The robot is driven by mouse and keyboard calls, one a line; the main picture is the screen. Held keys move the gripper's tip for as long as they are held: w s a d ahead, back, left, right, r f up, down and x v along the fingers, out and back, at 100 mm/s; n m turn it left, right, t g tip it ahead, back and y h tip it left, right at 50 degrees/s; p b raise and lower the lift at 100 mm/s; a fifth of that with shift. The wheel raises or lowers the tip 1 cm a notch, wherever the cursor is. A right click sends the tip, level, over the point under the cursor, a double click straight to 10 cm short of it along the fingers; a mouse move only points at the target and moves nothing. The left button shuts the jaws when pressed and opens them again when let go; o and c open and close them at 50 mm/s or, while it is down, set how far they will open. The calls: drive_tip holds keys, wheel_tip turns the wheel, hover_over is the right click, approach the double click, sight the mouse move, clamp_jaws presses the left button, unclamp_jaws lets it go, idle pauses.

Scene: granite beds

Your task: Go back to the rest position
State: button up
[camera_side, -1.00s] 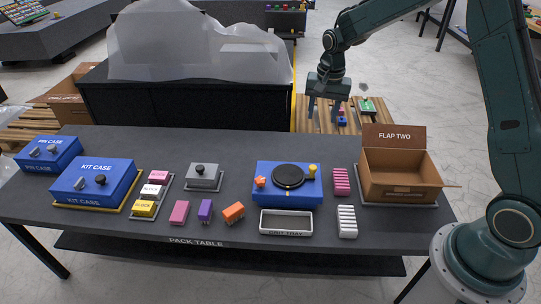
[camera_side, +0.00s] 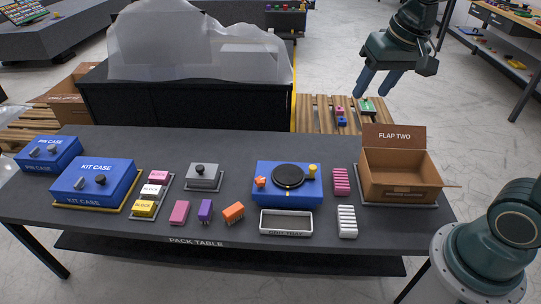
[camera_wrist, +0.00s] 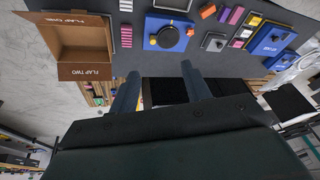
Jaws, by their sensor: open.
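My gripper (camera_side: 376,84) is in the upper right of the side view, raised high above the far side of the pack table (camera_side: 110,215). Its two fingers are apart with nothing between them. In the wrist view my gripper (camera_wrist: 158,80) also shows open and empty, with the table beyond it. No object is touching the fingers.
An open cardboard box (camera_side: 400,180) marked FLAP TWO stands at the table's right end. Blue cases (camera_side: 93,183), a blue fixture (camera_side: 289,200), a grey tray (camera_side: 286,223) and several small blocks lie on the table. A wooden pallet (camera_side: 312,116) stands behind.

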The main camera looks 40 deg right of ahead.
drive_tip(key=s+a+n+t, duration=0.2)
drive_tip(key=s+n, duration=0.2)
drive_tip(key=s, duration=0.9)
drive_tip(key=shift+s+a+r, duration=0.2)
drive_tip(key=shift+s+r, duration=0.15)
idle(0.9)
